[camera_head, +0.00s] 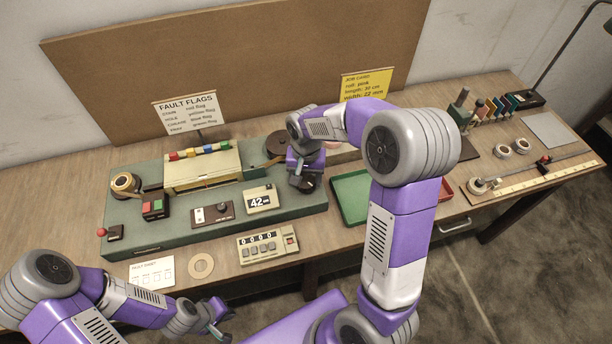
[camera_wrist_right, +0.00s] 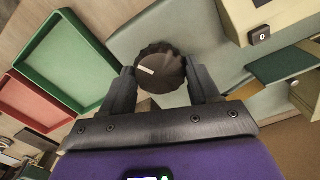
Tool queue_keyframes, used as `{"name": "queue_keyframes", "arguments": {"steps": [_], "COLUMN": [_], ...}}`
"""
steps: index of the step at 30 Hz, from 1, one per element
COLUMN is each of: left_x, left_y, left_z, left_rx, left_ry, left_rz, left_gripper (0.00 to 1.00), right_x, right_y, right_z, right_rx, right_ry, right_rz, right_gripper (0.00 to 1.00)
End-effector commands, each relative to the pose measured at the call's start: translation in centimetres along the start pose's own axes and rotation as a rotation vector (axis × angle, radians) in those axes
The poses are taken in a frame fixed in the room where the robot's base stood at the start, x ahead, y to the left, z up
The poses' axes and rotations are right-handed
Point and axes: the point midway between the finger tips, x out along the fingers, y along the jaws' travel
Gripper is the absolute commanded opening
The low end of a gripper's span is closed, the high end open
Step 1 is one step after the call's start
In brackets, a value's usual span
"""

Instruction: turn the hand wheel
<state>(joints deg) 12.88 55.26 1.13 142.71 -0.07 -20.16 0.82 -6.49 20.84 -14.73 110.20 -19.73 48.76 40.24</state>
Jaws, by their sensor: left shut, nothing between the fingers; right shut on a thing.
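The hand wheel is a black ribbed knob (camera_wrist_right: 160,62) with a white mark on its face. It stands at the right end of the green machine base (camera_head: 290,203). In the right wrist view my right gripper (camera_wrist_right: 161,75) has a finger on each side of it and is shut on it. In the head view the wheel (camera_head: 310,184) is partly hidden by the right gripper and wrist. My left gripper (camera_head: 222,325) is shut and empty, low in front of the table, away from the wheel.
A green tray (camera_head: 350,212) and a red tray (camera_head: 445,191) lie to the right of the wheel. A counter box (camera_head: 268,246) sits on the table in front. A tape roll (camera_head: 125,183) is at the left.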

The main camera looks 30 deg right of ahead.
Motion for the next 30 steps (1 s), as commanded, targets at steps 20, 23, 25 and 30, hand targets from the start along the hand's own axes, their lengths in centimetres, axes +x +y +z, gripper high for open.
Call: {"name": "queue_keyframes", "arguments": {"steps": [20, 23, 25, 30], "left_x": [-0.20, -0.20, -0.20, -0.20], "left_y": [0.07, 0.07, 0.07, 0.07], "left_z": [0.01, 0.01, 0.01, 0.01], "left_rx": [0.000, 0.000, 0.000, 0.000], "left_ry": [0.000, 0.000, 0.000, 0.000], "left_rz": [0.000, 0.000, 0.000, 0.000], "left_gripper": [0.00, 0.00, 0.00, 0.00], "right_x": [-0.07, -0.07, -0.06, -0.03], "right_y": [-0.01, -0.01, -0.01, 0.00], "right_z": [-0.10, -0.11, -0.10, -0.06], "right_rx": [0.085, 0.085, 0.085, 0.085], "right_ry": [0.003, 0.003, 0.003, 0.002], "right_rz": [-0.002, -0.002, -0.002, -0.001], "right_gripper": [0.30, 0.67, 0.78, 0.86]}}
